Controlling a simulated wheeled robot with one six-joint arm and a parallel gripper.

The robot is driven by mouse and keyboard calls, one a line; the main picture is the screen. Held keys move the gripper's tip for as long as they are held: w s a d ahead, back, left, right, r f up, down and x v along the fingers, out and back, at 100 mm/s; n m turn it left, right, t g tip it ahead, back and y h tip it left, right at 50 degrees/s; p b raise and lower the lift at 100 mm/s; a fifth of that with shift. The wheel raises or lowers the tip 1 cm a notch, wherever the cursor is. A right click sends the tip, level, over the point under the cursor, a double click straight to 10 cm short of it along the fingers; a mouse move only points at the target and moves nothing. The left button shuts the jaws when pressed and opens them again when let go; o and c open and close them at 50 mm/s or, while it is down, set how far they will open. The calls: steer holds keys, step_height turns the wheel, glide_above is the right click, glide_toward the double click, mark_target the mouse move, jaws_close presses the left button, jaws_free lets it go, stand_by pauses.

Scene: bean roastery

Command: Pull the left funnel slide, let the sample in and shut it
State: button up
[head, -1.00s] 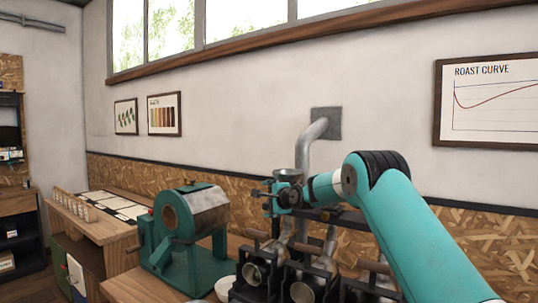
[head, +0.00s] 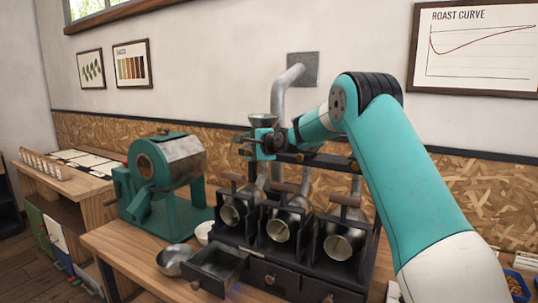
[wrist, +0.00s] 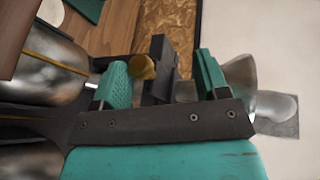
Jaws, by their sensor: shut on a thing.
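A steel funnel (head: 263,121) stands at the left end of the black rack, above the left roasting drum (head: 231,214). My gripper (head: 262,146) is at the rack just below this funnel. In the wrist view, its two teal fingers (wrist: 164,80) stand on either side of a black slide piece (wrist: 158,72) with a brass knob (wrist: 142,67). My gripper is shut on this left funnel slide. The fingers partly hide it, and I cannot tell how far out it is. The funnel also shows in the wrist view (wrist: 240,75). No sample is visible in the funnel.
Brass knobs of the middle (head: 299,158) and right (head: 354,165) slides stick out along the rack. A black drawer (head: 216,268) stands open below the left drum. A metal bowl (head: 173,260) and a green roaster (head: 165,180) are to the left.

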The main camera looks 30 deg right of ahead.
steer(key=s+b, duration=0.5)
steer(key=s, duration=0.5)
steer(key=shift+d+r, duration=0.45)
stand_by(0.4)
